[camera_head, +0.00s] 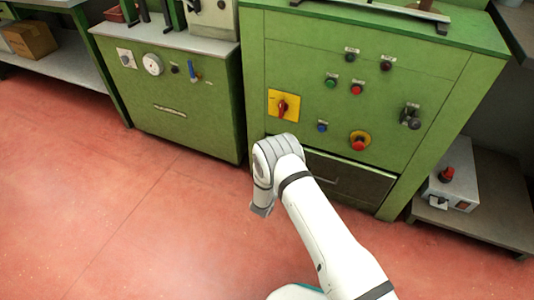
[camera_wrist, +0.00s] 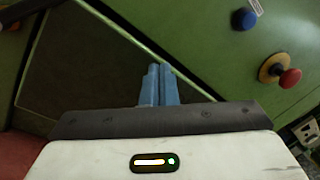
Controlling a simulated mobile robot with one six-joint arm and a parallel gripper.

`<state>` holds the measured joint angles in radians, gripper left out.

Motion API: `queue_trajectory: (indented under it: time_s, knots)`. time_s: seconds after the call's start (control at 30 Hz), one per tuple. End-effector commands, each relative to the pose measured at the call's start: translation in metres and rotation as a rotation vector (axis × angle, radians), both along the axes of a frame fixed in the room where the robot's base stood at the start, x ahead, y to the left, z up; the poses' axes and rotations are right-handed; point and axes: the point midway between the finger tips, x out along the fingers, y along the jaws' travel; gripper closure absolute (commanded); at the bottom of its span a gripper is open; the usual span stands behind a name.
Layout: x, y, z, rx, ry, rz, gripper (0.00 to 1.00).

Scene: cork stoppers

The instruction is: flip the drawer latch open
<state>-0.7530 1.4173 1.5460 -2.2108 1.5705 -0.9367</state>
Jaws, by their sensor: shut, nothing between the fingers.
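The drawer (camera_head: 352,181) is a dark front panel low in the green cabinet, partly hidden behind my arm in the head view. In the wrist view the dark drawer front (camera_wrist: 75,75) fills the left and middle, bordered by a light green edge. I cannot pick out the latch in either view; part of the drawer front is covered by my arm. My gripper (camera_wrist: 161,68) shows as two blue fingers closed together, with nothing between them. The fingertips appear in front of the drawer's upper edge. I cannot tell whether they touch it.
Above the drawer are a red emergency button (camera_head: 359,142), a blue button (camera_head: 321,127) and a yellow rotary switch (camera_head: 284,105). A grey box with a red knob (camera_head: 446,175) stands on a low shelf at right. The red floor (camera_head: 130,220) at left is clear.

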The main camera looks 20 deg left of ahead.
Motion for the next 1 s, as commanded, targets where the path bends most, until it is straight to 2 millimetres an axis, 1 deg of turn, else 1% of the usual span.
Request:
queue_trajectory:
  time_s: [0.03,0.1,0.2,0.23,0.3,0.37,0.47,0.57,0.9,1.0]
  knots:
    - [-0.012,0.017,-0.024,-0.048,0.0,0.069,1.0]
    - [-0.024,0.036,-0.045,-0.101,-0.008,0.153,1.0]
    - [-0.039,0.054,-0.066,-0.151,-0.02,0.235,1.0]
    - [-0.042,0.058,-0.07,-0.161,-0.021,0.252,1.0]
    - [-0.046,0.064,-0.076,-0.174,-0.027,0.278,1.0]
    - [-0.046,0.066,-0.079,-0.18,-0.029,0.289,1.0]
    - [-0.036,0.067,-0.079,-0.181,-0.031,0.289,1.0]
    - [-0.019,0.069,-0.077,-0.179,-0.033,0.288,1.0]
    - [0.052,0.076,-0.068,-0.18,-0.031,0.285,1.0]
    - [0.051,0.093,-0.057,-0.179,-0.031,0.291,1.0]
